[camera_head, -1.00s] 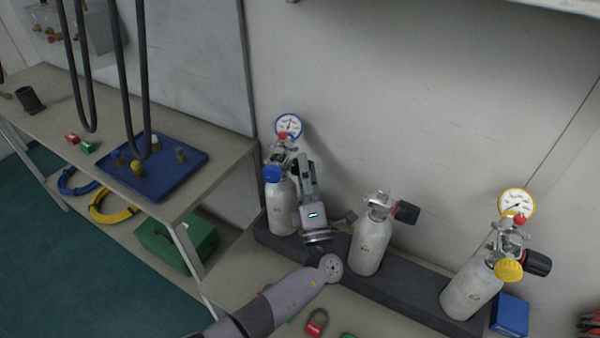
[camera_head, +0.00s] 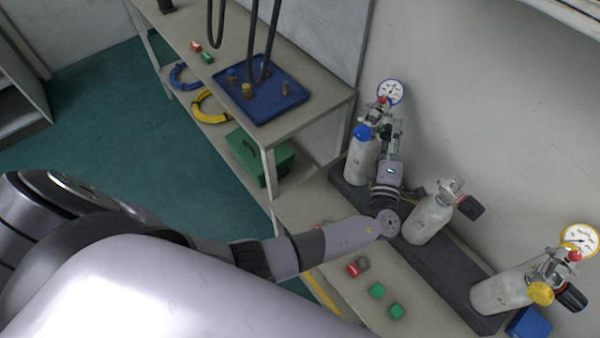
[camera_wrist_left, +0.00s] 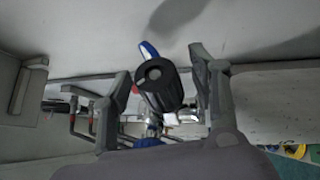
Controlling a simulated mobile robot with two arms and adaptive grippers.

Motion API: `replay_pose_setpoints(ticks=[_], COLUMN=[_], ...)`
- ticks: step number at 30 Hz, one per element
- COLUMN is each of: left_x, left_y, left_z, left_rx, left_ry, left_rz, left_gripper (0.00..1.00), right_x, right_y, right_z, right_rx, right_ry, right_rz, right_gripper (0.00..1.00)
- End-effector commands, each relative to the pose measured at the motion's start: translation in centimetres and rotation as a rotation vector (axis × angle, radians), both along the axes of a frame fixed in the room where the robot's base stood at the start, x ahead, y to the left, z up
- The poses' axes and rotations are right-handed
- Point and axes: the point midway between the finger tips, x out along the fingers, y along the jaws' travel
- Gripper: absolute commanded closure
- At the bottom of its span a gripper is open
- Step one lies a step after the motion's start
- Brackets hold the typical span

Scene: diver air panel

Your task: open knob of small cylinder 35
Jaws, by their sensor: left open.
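The left small cylinder (camera_head: 360,161) is pale, with a blue knob (camera_head: 362,133) and a blue-rimmed gauge (camera_head: 390,92). My left gripper (camera_head: 396,130) is right beside its valve. In the left wrist view, a black round knob (camera_wrist_left: 157,82) lies between the open fingers of my left gripper (camera_wrist_left: 160,66); I cannot tell whether they touch it. The middle cylinder (camera_head: 427,220) has a black knob (camera_head: 470,208). The right cylinder (camera_head: 498,292) has a yellow knob (camera_head: 541,293) and a black knob (camera_head: 572,298). Number 35 is not readable. My right gripper is out of view.
The cylinders stand in a dark rack (camera_head: 440,262) close to the wall. A red padlock (camera_head: 353,270) and green blocks (camera_head: 377,291) lie on the bench before it. A higher table with a blue tray (camera_head: 290,104) stands at left, a green box (camera_head: 262,155) below.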

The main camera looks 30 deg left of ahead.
Motion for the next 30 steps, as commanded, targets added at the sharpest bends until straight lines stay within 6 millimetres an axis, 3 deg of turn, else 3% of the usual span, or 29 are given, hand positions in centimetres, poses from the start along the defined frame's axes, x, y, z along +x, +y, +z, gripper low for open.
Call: replay_pose_setpoints(ticks=[1,12,14,30], left_x=[-0.1,-0.1,-1.5,-12.0], left_y=[0.0,0.0,-0.4,-3.1], left_z=[0.9,1.0,-0.2,0.5], left_rx=[0.002,0.033,0.035,0.034], left_ry=[0.028,0.259,0.261,0.256], left_rz=[-0.001,0.000,-0.003,-0.001], left_gripper=[0.46,0.46,0.46,0.46], right_x=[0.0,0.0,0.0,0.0], right_y=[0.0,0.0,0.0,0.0], right_z=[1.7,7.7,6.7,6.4], right_rx=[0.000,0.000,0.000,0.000], right_ry=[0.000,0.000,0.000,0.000], right_rz=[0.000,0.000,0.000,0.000], right_gripper=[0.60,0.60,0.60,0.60])
